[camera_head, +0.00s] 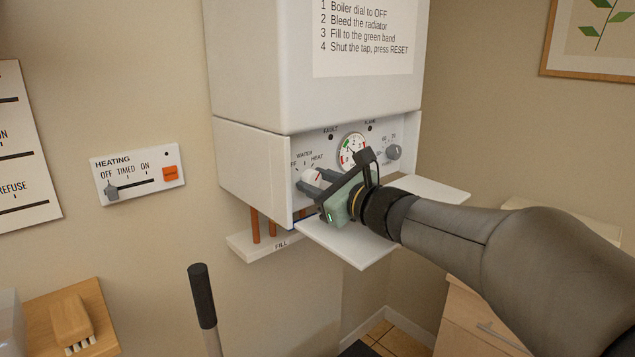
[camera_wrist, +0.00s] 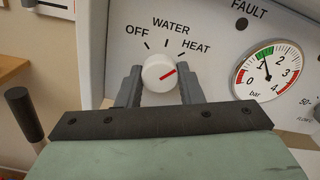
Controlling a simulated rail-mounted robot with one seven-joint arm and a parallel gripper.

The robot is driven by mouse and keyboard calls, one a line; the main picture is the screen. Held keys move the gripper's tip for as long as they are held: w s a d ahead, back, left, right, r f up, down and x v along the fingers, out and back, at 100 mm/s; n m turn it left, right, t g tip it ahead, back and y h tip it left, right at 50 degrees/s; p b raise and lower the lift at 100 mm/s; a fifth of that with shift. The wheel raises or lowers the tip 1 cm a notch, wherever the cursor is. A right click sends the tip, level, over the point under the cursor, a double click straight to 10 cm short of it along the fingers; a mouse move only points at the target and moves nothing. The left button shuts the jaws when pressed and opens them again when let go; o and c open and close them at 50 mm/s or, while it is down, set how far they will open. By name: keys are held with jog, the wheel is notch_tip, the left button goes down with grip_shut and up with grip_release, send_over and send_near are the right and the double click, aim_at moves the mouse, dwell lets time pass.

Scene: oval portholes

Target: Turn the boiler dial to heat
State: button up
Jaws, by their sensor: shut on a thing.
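The boiler dial (camera_wrist: 159,72) is a white round knob with a red pointer line, on the boiler's white control panel (camera_head: 345,140). In the wrist view the labels OFF, WATER and HEAT arc above it. Its red line points up and right, toward HEAT. My gripper (camera_wrist: 160,86) is shut on the dial, with one dark finger on its left side and one on its right. In the head view my gripper (camera_head: 316,184) reaches the panel from the right and partly covers the dial (camera_head: 311,178).
A pressure gauge (camera_wrist: 267,70) sits right of the dial, its needle near 1 in the green band. A grey knob (camera_head: 394,152) is farther right. The lowered white flap (camera_head: 350,243) lies below my gripper. A HEATING slider panel (camera_head: 137,172) is on the left wall.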

jog(key=shift+m, duration=0.5)
jog(key=o, duration=1)
jog(key=shift+c, duration=0.2)
jog(key=shift+s+d, duration=0.1)
jog(key=b+v, duration=0.1)
jog(key=v, duration=1.6)
jog(key=shift+b, duration=0.3)
jog(key=shift+s, duration=0.15)
